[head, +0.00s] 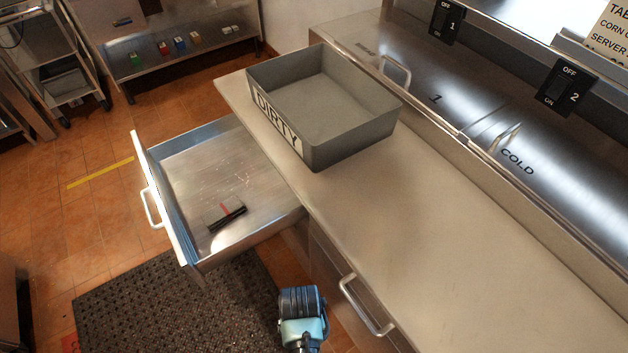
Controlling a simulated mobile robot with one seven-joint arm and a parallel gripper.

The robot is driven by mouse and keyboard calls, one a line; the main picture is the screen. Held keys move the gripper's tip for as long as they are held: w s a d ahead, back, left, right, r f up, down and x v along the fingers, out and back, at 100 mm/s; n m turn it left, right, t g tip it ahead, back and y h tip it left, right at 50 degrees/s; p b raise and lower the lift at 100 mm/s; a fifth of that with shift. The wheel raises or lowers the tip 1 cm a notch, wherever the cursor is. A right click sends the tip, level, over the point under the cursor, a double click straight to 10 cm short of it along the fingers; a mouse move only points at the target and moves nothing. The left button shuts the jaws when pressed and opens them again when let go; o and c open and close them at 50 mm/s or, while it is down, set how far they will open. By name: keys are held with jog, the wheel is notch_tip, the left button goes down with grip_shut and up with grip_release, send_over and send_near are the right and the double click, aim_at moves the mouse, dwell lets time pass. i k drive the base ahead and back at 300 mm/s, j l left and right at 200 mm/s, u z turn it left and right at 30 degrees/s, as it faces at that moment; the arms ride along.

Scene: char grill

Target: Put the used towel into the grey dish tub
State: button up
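The grey dish tub (338,137) stands on the light counter, with a white "DIRTY" label on its near left side. Its visible inside is empty. I cannot make out a towel anywhere in the head view. My gripper (302,300) is at the bottom centre, below and in front of the counter edge and well apart from the tub. Its fingers cannot be made out, so its opening is unclear.
An open metal drawer (178,172) juts out left of the counter (440,235), holding small dark items (226,217) with a red mark. A shut drawer's handle (365,306) sticks out near my gripper. The counter right of the tub is clear. A dark mat (175,315) covers the floor.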

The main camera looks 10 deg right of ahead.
aim_at(314, 110)
jog(key=i+j+z, duration=0.15)
jog(key=i+j, duration=0.4)
jog(key=i+j+z, duration=0.15)
jog(key=i+j, duration=0.35)
jog(key=j, duration=0.2)
